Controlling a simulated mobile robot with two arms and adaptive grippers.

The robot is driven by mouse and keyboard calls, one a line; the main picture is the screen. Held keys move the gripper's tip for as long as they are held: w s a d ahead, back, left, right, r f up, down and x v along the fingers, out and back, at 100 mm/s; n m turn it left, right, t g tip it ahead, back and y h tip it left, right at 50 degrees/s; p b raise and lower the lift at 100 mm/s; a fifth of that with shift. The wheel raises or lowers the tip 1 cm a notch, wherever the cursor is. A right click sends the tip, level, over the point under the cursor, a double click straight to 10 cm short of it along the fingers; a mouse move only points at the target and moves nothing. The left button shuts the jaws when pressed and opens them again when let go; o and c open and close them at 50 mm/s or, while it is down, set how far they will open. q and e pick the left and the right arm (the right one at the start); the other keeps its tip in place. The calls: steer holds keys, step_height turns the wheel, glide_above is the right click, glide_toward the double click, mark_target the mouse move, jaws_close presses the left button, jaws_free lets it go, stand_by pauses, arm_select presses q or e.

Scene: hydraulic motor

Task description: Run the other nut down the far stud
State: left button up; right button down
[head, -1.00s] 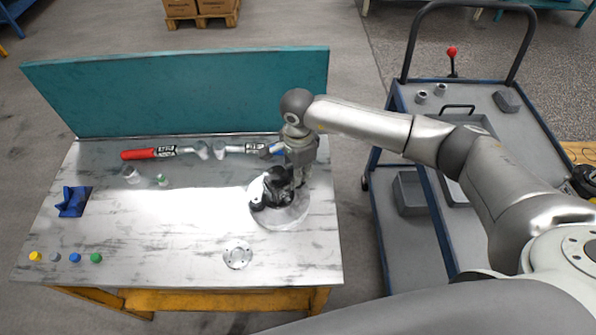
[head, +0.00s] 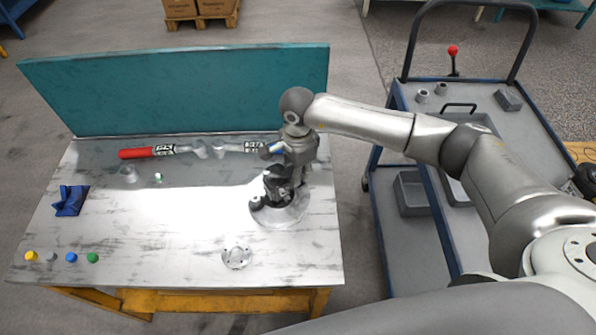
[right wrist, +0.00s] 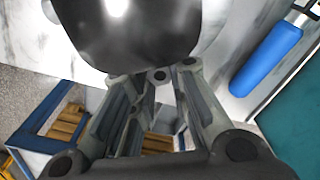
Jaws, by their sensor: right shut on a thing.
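The dark hydraulic motor (head: 258,203) stands on a round grey base (head: 285,218) at the right of the bench. My right gripper (head: 272,194) is low over it, its fingers against or just beside the motor. In the right wrist view the fingertips (right wrist: 160,78) close on a small grey round piece, which seems to be the nut (right wrist: 159,76). A large glossy dark body, apparently the motor (right wrist: 125,30), fills the top. The far stud is hidden behind the gripper, so I cannot tell how the nut sits on it. My left gripper is not in view.
A red-handled wrench (head: 140,153) and a blue-handled one (head: 272,149) lie toward the teal back panel (head: 180,95). A round flange (head: 236,257), coloured caps (head: 71,257) and a blue cloth (head: 71,201) lie on the bench (head: 160,235). A blue cart (head: 480,110) stands right.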

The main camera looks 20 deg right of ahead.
steer(key=shift+f, duration=0.15)
steer(key=m, duration=0.5)
steer(key=shift+s+f, duration=0.1)
steer(key=shift+s, duration=0.05)
steer(key=c, duration=1.6)
jaws_free()
steer(key=shift+o, duration=0.2)
